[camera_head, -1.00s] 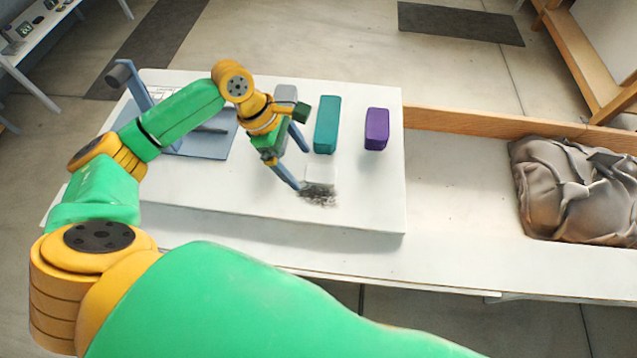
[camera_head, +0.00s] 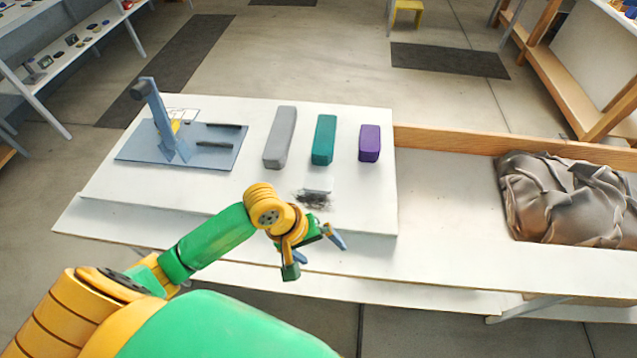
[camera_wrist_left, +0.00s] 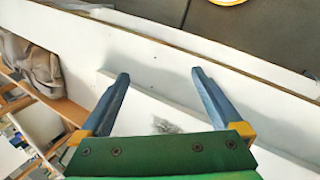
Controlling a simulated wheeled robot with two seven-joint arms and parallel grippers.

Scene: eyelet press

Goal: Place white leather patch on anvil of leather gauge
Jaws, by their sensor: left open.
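The white leather patch (camera_head: 318,184) appears as a small pale square on the white board, with a dark fuzzy smudge (camera_head: 313,199) at its near side. The smudge also shows in the left wrist view (camera_wrist_left: 166,126); the patch itself I cannot make out there. A blue-grey device (camera_head: 160,118) with a tilted post on a flat plate stands at the board's left; I take it to be the leather gauge. Its anvil is hard to tell apart. My left gripper (camera_head: 320,250) is open and empty, near the board's front edge, on the near side of the patch. My right gripper is not in view.
Grey (camera_head: 280,137), teal (camera_head: 324,139) and purple (camera_head: 370,143) blocks stand in a row behind the patch. A crumpled grey-brown bundle (camera_head: 565,195) lies at the right. A wooden rail (camera_head: 460,141) runs along the table's back. The board between device and patch is clear.

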